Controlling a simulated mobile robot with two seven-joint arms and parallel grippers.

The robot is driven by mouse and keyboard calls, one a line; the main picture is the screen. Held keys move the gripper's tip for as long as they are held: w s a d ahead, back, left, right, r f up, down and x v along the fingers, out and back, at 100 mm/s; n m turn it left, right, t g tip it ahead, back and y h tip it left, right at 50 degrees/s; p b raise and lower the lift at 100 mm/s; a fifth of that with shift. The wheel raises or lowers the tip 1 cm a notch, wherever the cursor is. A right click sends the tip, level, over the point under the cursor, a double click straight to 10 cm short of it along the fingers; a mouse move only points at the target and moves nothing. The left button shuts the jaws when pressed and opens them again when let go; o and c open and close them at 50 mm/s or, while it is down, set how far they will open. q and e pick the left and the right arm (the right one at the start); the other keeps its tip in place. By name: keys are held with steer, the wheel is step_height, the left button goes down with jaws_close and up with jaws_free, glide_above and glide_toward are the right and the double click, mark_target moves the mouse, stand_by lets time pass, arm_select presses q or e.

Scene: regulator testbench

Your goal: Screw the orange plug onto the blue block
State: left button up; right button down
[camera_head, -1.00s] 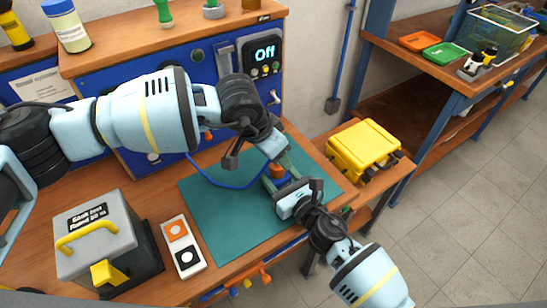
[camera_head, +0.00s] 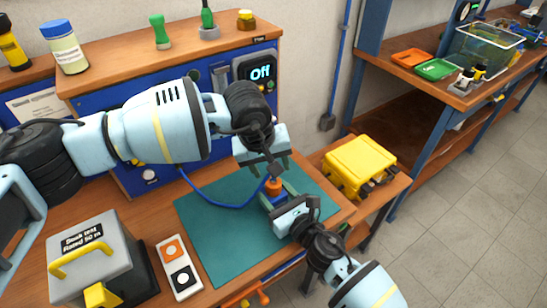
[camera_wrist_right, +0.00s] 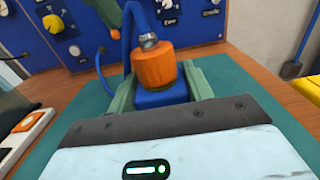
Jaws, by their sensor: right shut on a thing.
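The orange plug (camera_head: 273,187) stands upright on top of the blue block (camera_wrist_right: 161,97). A metal fitting with a blue hose (camera_wrist_right: 132,40) comes out of the plug's top. I cannot tell how far the plug is screwed in. My right gripper (camera_head: 280,198) is shut on the blue block; its green fingers flank the block in the right wrist view (camera_wrist_right: 158,92). The block's lower part is hidden behind the gripper. My left gripper (camera_head: 264,160) is just above and behind the plug, with its fingers apart, and appears clear of the plug.
A teal mat (camera_head: 215,235) covers the bench under the grippers. A blue panel with a display reading "Off" (camera_head: 260,71) stands behind. A grey case (camera_head: 95,255) and a two-button box (camera_head: 179,268) are at left. A yellow case (camera_head: 358,166) is at right.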

mark_target(273, 182)
arm_select(q)
steer(key=n, duration=0.6)
steer(key=shift+w+d+r+n+g+y, duration=0.1)
steer(key=shift+r+n+g+y, duration=0.2)
steer(key=shift+n, duration=0.1)
steer(key=n, duration=0.6)
steer(key=shift+r+n, duration=0.2)
steer(key=shift+n, duration=0.1)
steer(key=n, duration=0.4)
steer(key=n+g+y, duration=0.1)
steer(key=n, duration=0.1)
steer(key=shift+d+r+n, duration=0.15)
steer(key=shift+r+n, duration=0.15)
steer(key=n, duration=0.3)
steer(key=shift+r, duration=0.15)
steer(key=n, duration=0.4)
steer(key=shift+s+d+r+g+y, duration=0.1)
steer(key=shift+s+r+g+y, duration=0.2)
steer(key=shift+g, duration=0.1)
steer(key=shift+f, duration=0.2)
steer(key=shift+f, duration=3.9)
